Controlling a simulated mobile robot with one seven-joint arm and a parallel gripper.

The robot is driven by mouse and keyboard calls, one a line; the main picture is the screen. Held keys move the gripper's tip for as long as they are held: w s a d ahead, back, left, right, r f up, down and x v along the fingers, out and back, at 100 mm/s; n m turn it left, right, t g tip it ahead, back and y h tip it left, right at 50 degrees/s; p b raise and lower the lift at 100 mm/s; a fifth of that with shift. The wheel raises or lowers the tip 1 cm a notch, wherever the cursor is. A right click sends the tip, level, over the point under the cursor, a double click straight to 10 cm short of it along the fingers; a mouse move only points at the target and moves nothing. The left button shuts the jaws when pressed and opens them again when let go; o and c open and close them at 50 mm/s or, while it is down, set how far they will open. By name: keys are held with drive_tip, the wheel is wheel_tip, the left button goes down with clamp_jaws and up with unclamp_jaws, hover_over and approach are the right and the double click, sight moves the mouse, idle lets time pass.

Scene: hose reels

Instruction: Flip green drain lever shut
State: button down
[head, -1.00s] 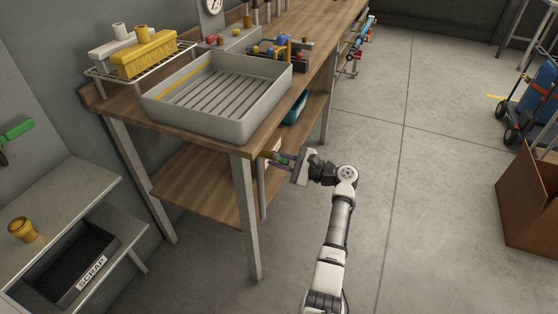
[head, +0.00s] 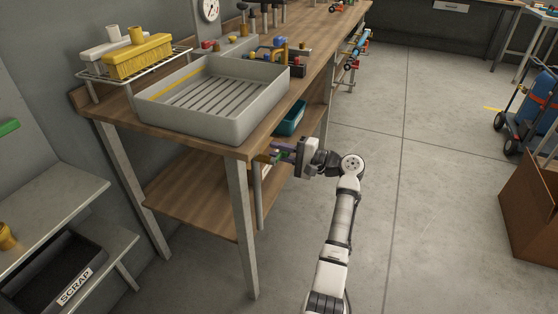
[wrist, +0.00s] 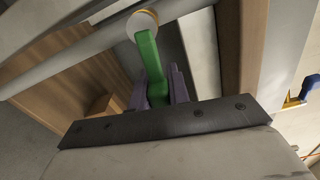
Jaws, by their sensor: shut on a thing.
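The green drain lever (wrist: 150,60) shows in the wrist view, running down from a pale round fitting with a yellow ring (wrist: 142,22) on a grey pipe. My gripper (wrist: 160,84) is shut on the lever, with one purple finger on each side of it. The lever's lower end is partly hidden between the fingers. In the head view my gripper (head: 283,152) is under the front edge of the bench, below the grey sink tray (head: 238,128). There the lever is too small and covered to make out well.
The wooden bench (head: 252,150) overhangs the gripper, and its grey front leg (head: 243,225) stands to the left. A teal bin (head: 290,119) sits on the lower shelf behind. The floor to the right is clear up to a cardboard box (head: 530,205).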

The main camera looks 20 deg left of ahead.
drive_tip(key=shift+r+n+b, duration=0.4)
drive_tip(key=shift+n+b, duration=0.05)
drive_tip(key=shift+n, duration=0.35)
drive_tip(key=c, duration=1.3)
unclamp_jaws()
drive_tip(key=shift+d, duration=0.1)
drive_tip(key=d, duration=1.3)
drive_tip(key=shift+s+d+b, duration=0.25)
drive_tip(key=shift+d+b, duration=0.1)
drive_tip(key=shift+b, duration=0.05)
